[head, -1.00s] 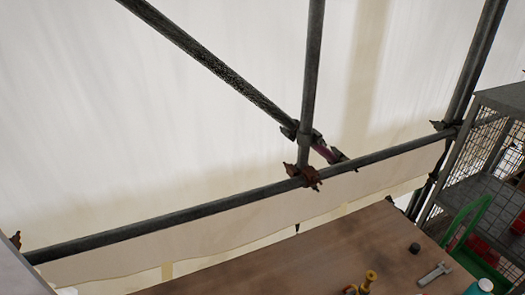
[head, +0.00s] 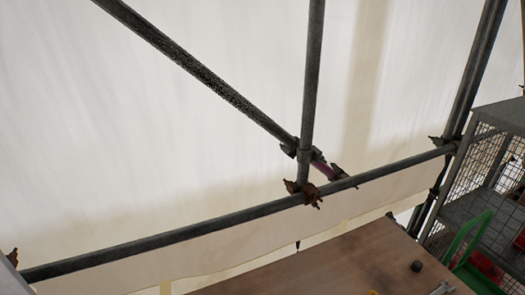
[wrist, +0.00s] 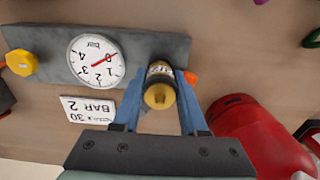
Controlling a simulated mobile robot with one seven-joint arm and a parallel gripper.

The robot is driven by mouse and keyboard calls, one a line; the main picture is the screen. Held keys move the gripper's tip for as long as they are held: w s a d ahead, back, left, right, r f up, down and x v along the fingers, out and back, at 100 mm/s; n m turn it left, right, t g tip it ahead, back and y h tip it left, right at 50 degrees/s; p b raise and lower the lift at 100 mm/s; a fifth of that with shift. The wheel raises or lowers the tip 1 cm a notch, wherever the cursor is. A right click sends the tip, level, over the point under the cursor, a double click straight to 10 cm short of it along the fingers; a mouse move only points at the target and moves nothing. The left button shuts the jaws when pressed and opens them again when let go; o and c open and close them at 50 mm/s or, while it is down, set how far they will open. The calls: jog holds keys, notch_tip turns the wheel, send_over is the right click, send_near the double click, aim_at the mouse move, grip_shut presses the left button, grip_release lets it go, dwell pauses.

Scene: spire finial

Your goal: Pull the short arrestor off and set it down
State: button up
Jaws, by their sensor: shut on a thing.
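The short arrestor (wrist: 160,94), a small brass-coloured cylinder with a dark lettered band, is in the middle of the wrist view. My gripper (wrist: 163,78) has its blue fingers on either side of it and is shut on it. The arrestor overlaps the grey block (wrist: 140,45) that carries a round pressure gauge (wrist: 96,60). I cannot tell whether it is still seated on the block or clear of it; its far end is hidden. In the head view neither the gripper nor the arrestor shows.
In the wrist view, a yellow knob (wrist: 21,62) and a white "2 BAR" card (wrist: 87,109) lie left, a red cylinder (wrist: 258,135) right. In the head view, scaffold tubes (head: 230,215) cross above a wooden bench (head: 340,262) with a dark cap (head: 417,266); a wire cage (head: 490,170) stands right.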

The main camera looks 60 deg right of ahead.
grip_shut()
jog(key=shift+r, duration=0.1)
jog(key=shift+r+p, duration=2.9)
jog(key=shift+p, duration=0.15)
